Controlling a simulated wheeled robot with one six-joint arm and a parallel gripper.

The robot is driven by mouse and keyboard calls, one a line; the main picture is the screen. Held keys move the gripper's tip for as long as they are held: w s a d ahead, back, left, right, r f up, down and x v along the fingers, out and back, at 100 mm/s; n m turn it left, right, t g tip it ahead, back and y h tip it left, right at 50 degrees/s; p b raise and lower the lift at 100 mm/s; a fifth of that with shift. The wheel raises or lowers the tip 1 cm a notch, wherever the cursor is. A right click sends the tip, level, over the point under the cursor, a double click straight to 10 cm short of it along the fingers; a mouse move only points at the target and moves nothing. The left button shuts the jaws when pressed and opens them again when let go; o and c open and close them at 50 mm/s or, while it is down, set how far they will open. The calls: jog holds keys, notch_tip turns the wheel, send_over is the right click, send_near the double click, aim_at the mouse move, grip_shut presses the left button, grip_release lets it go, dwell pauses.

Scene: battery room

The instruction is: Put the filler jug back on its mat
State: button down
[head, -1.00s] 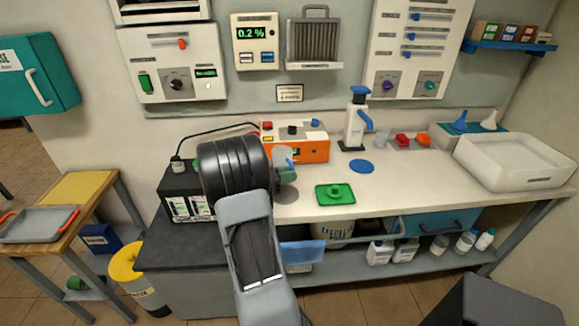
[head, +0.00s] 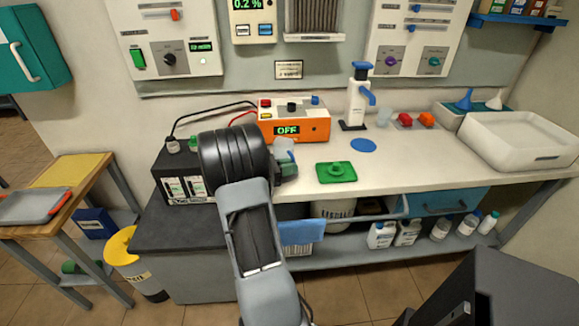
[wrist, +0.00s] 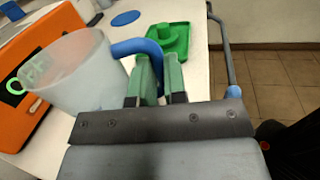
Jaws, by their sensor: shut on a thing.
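The filler jug (wrist: 72,72) is a translucent cup with a blue handle (wrist: 138,47), at the left of the wrist view. My gripper (wrist: 162,80) has green fingers shut on this handle. In the head view the jug (head: 282,148) shows only in part beside my gripper (head: 288,165), in front of the orange charger. A flat round blue mat (head: 363,145) lies bare on the bench, to the right and farther back; it also shows in the wrist view (wrist: 125,18). I cannot tell the jug's height above the bench.
A green tray with a knob (head: 336,172) lies between my gripper and the blue mat. The orange charger (head: 294,124) reads OFF. A white pump bottle (head: 359,98) stands just behind the mat, with a clear cup (head: 384,117) and red caps (head: 415,120) right of it.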

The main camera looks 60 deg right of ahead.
jog(key=shift+f, duration=0.6)
dwell(0.5)
jog(key=c, duration=1.1)
grip_release()
jog(key=v, duration=1.4)
jog(key=shift+b, duration=0.3)
